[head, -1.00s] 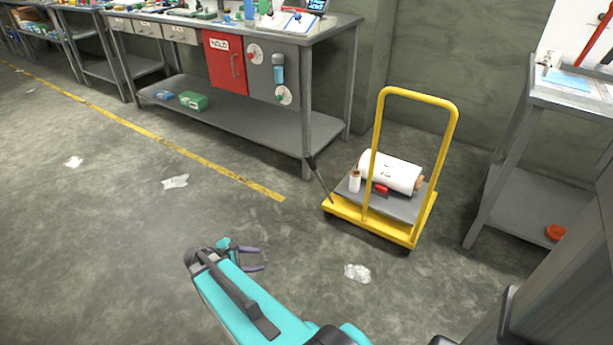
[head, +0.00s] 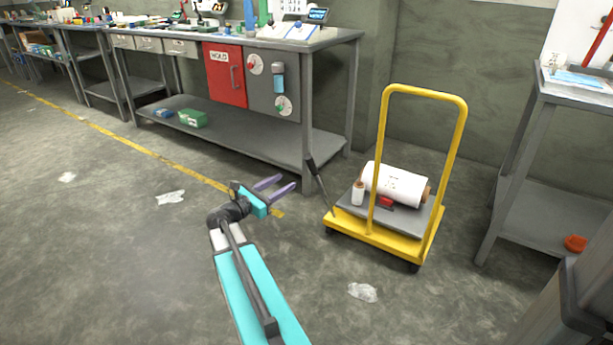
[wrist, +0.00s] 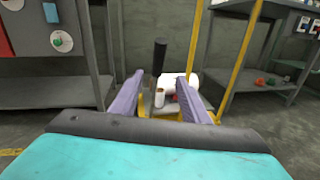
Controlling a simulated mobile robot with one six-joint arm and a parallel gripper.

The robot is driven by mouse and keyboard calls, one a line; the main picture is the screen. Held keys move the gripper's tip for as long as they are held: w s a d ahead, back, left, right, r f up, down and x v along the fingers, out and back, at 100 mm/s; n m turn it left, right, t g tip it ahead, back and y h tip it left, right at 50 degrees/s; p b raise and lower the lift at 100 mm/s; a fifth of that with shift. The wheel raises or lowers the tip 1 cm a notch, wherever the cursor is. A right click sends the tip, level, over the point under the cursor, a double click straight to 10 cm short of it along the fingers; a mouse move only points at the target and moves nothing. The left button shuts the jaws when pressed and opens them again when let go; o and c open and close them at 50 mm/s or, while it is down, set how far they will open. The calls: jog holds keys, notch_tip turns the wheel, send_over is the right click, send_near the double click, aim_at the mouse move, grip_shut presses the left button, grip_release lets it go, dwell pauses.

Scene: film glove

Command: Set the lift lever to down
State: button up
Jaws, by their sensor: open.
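The lift lever (head: 317,182) is a thin rod with a black grip, rising from the front left corner of the yellow cart (head: 385,240) and leaning up to the left. My gripper (head: 281,185) is open and empty, a little left of the lever and apart from it, its purple fingers pointing toward it. In the wrist view the lever's black grip (wrist: 159,58) stands upright between and beyond the two fingers (wrist: 162,95). The lever's lower part is hard to make out there.
The cart's platform carries a large white roll (head: 396,185), a small roll (head: 358,193) and a red object (head: 386,202). A workbench (head: 240,135) stands behind my gripper, its leg near the lever. A grey table (head: 545,200) stands at right. Open floor lies at left.

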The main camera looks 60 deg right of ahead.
aim_at(309, 167)
jog(key=shift+d, duration=0.1)
dwell(0.3)
jog(key=shift+s+d+b, duration=0.4)
jog(key=shift+d+b, duration=0.25)
jog(key=shift+d, duration=1.6)
jog(key=shift+s+d+b, duration=0.4)
jog(key=shift+d+b, duration=0.25)
jog(key=shift+d, duration=1.55)
jog(key=shift+s+d+b, duration=0.4)
jog(key=shift+d+b, duration=0.25)
jog(key=shift+d, duration=1.6)
jog(key=shift+c, duration=0.3)
